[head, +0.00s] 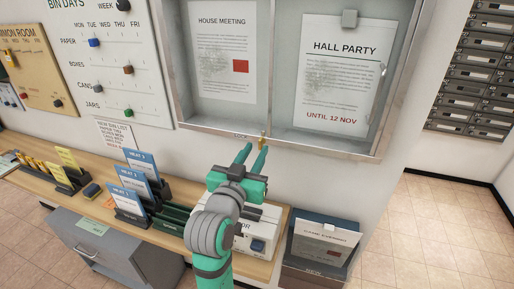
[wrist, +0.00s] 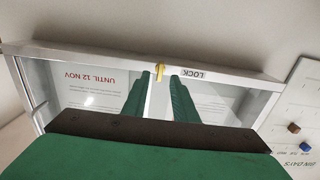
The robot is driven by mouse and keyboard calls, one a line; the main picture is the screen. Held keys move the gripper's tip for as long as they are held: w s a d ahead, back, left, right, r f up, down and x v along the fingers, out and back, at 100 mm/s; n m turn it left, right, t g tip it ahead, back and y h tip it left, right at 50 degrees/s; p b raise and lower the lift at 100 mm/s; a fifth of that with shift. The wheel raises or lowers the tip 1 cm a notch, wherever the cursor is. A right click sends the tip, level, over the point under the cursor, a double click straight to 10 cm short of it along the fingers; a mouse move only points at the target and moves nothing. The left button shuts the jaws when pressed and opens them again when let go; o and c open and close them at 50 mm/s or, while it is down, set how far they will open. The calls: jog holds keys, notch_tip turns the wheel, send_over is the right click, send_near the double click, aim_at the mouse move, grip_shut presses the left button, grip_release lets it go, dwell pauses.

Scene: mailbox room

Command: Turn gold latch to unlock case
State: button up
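The notice case (head: 280,70) hangs on the wall with its glass doors closed. The small gold latch (head: 262,140) is on its bottom frame, beside a LOCK label (head: 239,134). The latch also shows in the wrist view (wrist: 160,71), roughly upright there. My gripper (head: 253,151) is raised just in front of and below the latch, fingers apart and empty. In the wrist view, the latch lies just beyond the gap between my fingertips (wrist: 158,82). I cannot tell whether either finger touches it.
Below is a wooden counter (head: 283,226) with card holders (head: 133,203) and a white box (head: 262,232). A dark bin with a poster (head: 325,245) stands at the right. Peg boards (head: 100,60) hang at the left, mailboxes (head: 475,75) at the far right. Open floor lies at the right.

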aim_at(262, 140)
jog(key=shift+x, duration=1.25)
jog(key=shift+c, duration=0.4)
grip_shut()
jog(key=shift+n, duration=0.3)
jog(key=n, duration=1.7)
jog(key=shift+w+a+f, duration=0.1)
jog(key=shift+a+f, duration=0.15)
jog(key=shift+a, duration=0.05)
jog(key=shift+n, duration=0.3)
